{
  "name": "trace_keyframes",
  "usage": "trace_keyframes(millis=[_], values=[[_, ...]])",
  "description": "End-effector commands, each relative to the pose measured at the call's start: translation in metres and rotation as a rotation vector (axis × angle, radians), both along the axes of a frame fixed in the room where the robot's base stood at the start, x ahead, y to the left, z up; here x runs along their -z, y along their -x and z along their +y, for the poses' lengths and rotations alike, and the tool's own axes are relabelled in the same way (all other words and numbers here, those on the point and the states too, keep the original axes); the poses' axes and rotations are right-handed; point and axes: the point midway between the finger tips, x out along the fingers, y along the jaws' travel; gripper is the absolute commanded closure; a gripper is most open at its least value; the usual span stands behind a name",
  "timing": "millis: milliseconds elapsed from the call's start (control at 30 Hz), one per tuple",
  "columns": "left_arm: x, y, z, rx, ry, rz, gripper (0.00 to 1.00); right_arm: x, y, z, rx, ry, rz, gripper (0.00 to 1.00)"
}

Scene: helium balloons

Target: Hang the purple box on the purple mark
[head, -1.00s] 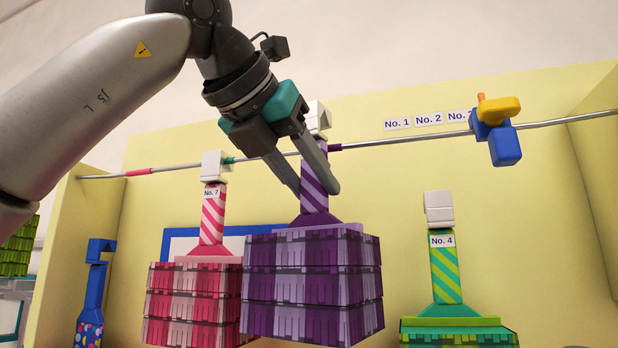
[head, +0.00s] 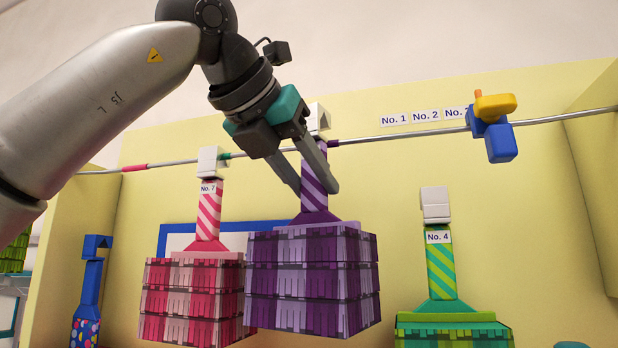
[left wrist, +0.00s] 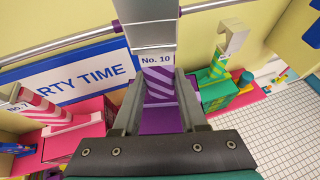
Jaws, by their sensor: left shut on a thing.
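The purple box (head: 312,285) has fringed, checked sides, a purple striped stem (head: 316,178) and a white hook (head: 319,118) on top. My left gripper (head: 318,190) is shut on the stem. The left wrist view shows the stem (left wrist: 160,90) between its fingers, with a label reading No. 10. The purple mark (head: 333,143) is a band on the metal rod, just right of the hook's lower part in the head view. It also shows left of the hook in the left wrist view (left wrist: 118,27). I cannot tell whether the hook touches the rod.
A green box (head: 452,325) stands lower right. A blue and yellow piece (head: 493,128) sits on the rod at right. A pink mark (head: 134,168) is further left.

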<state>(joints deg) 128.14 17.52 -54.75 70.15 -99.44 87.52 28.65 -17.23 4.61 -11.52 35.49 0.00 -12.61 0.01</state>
Motion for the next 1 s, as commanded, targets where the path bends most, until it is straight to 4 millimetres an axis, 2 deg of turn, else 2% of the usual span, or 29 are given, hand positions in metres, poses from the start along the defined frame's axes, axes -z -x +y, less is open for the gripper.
trace_keyframes(millis=[600,1000], values=[[0.001,-0.018,-0.006,-0.003,0.000,0.001,1.00,0.000,0.000,0.000,0.001,0.000,-0.001,0.50],[0.002,-0.021,-0.005,-0.006,0.001,0.004,1.00,0.000,-0.001,0.000,0.002,0.000,-0.001,0.50]])
